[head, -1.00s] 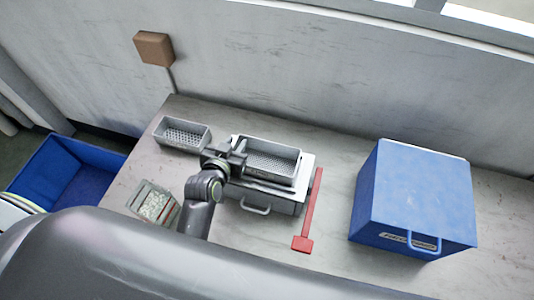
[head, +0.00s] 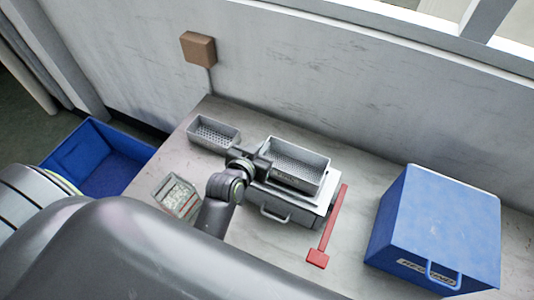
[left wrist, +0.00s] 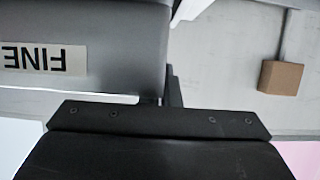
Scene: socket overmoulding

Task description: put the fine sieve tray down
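The fine sieve tray (head: 322,181) is a grey open tray with a perforated floor. In the head view it is level over the grey box with a front handle (head: 285,212); I cannot tell whether it touches the box top. My left gripper (head: 264,160) is at the tray's left end and appears shut on it. In the left wrist view the tray wall (left wrist: 115,55) carries an upside-down "FINE" label (left wrist: 32,58), with a dark fingertip (left wrist: 173,86) beside its edge. The fingers' grip is mostly hidden. My right gripper is not in view.
A second perforated tray (head: 232,142) stands at the back left. A small container of pale pieces (head: 176,196) is left of my arm. A red T-shaped tool (head: 318,257) lies right of the grey box. Blue boxes stand at right (head: 435,220) and left (head: 65,160).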

